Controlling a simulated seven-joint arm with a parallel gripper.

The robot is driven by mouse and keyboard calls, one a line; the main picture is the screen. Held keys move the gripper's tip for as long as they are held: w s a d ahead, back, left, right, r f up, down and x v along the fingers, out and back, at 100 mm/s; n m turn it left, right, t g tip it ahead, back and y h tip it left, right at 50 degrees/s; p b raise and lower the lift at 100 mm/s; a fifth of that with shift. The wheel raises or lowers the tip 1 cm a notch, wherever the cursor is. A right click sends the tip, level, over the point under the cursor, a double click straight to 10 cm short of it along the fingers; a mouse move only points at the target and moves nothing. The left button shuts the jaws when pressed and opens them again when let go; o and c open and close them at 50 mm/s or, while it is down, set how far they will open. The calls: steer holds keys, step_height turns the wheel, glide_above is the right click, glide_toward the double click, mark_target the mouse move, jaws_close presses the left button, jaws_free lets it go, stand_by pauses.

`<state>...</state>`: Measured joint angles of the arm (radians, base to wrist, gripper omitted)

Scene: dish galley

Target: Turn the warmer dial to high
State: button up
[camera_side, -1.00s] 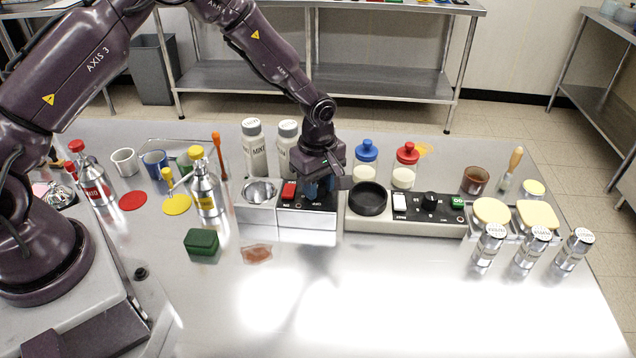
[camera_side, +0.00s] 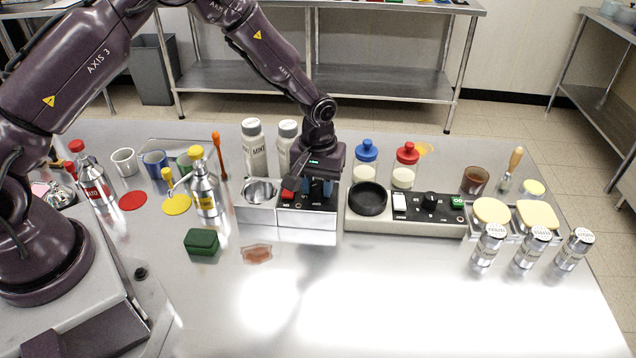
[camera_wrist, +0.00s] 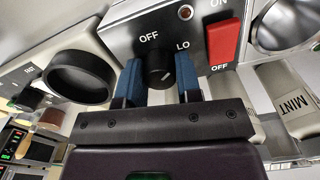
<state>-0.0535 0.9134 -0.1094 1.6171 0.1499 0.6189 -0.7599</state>
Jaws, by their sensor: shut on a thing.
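The warmer is a metal box (camera_side: 308,237) with a black top panel (camera_wrist: 122,40), left of centre on the bench in the side view. Its round black dial (camera_wrist: 160,72) sits between my blue fingertips in the wrist view. OFF is printed at the dial's upper left and LO at its right; no high mark shows. I cannot tell clearly where the dial points. My gripper (camera_side: 317,187) points down over the panel and is shut on the dial; it also shows in the wrist view (camera_wrist: 160,78). In the side view it hides the dial.
A red rocker switch (camera_wrist: 223,42) and a steel bowl (camera_side: 260,192) adjoin the dial. A second console with a black ring (camera_side: 368,198) and knob (camera_side: 431,200) stands close on the right. Shakers (camera_side: 254,150) and jars (camera_side: 405,166) stand behind.

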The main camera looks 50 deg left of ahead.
steer(key=m, duration=1.4)
steer(key=shift+m, duration=0.4)
steer(key=m, duration=1.3)
steer(key=shift+m, duration=0.3)
steer(key=o, duration=0.9)
